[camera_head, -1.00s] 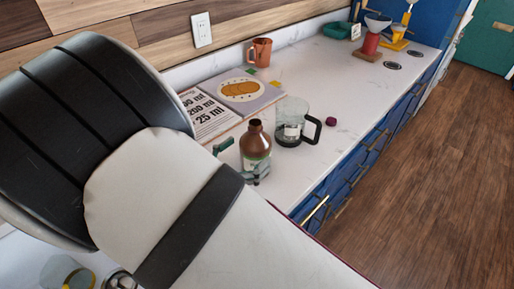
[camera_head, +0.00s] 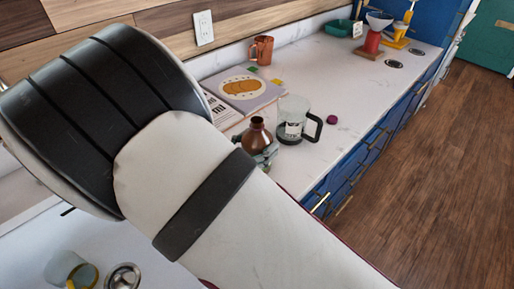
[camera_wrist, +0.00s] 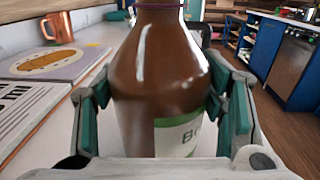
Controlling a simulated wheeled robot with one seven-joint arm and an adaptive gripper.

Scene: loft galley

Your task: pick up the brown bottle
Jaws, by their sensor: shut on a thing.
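The brown bottle (camera_head: 257,137) stands upright on the counter side of my arm, its lower part hidden behind my arm in the head view. In the wrist view the bottle (camera_wrist: 165,75) fills the middle, with a white and green label low on its right and a purple ring at the top. My gripper (camera_wrist: 160,112) is shut on the bottle, with green-padded fingers on both sides. In the head view only a little of my gripper (camera_head: 267,156) shows beside the bottle. The bottle's base is hidden, so I cannot tell whether it touches the counter.
A glass jug with a black handle (camera_head: 293,118) stands close to the bottle's right. A small purple thing (camera_head: 332,120) lies beyond it. A book (camera_head: 245,88) and a copper mug (camera_head: 262,50) are behind. The white counter (camera_head: 345,85) is clear farther right.

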